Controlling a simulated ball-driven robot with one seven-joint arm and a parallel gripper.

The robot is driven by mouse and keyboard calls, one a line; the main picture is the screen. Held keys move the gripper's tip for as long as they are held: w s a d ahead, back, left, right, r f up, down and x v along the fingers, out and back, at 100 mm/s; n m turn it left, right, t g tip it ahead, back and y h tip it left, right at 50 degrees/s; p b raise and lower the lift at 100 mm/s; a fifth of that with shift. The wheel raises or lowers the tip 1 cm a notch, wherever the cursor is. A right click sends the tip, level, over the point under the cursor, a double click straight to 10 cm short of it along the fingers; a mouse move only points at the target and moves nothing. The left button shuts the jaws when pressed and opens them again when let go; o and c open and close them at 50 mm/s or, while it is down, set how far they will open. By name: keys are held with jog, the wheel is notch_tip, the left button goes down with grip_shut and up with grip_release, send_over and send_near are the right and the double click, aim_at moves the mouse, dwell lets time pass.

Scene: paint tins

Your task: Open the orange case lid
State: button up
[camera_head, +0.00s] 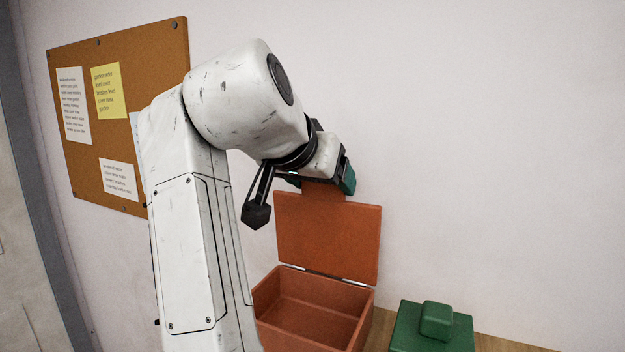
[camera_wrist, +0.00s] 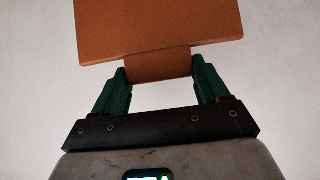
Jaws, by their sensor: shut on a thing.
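The orange case (camera_head: 312,308) stands on the wooden table, with its inside open to view and empty where I can see it. Its lid (camera_head: 328,238) stands up at the back, about upright, on the hinge line. A tab sticks out from the lid's top edge. My gripper (camera_head: 322,186) is at that tab, above the lid. In the wrist view my green fingertips (camera_wrist: 157,76) are shut on the tab's two sides, and the lid (camera_wrist: 158,28) fills the top of the picture.
A green box with a knob-like block on top (camera_head: 432,328) stands to the right of the case. A wooden table strip (camera_head: 500,344) shows at the bottom right. A pale wall stands behind, with a cork board (camera_head: 160,50) at the left.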

jog(key=shift+w+d+r+g, duration=0.15)
jog(key=shift+w+r+g, duration=0.1)
jog(key=shift+w+g, duration=0.25)
jog(key=shift+w, duration=0.1)
jog(key=o, duration=1.5)
jog(key=shift+f, duration=0.15)
jog(key=b+v, duration=0.3)
jog(key=v, duration=0.8)
jog(key=shift+d, duration=0.15)
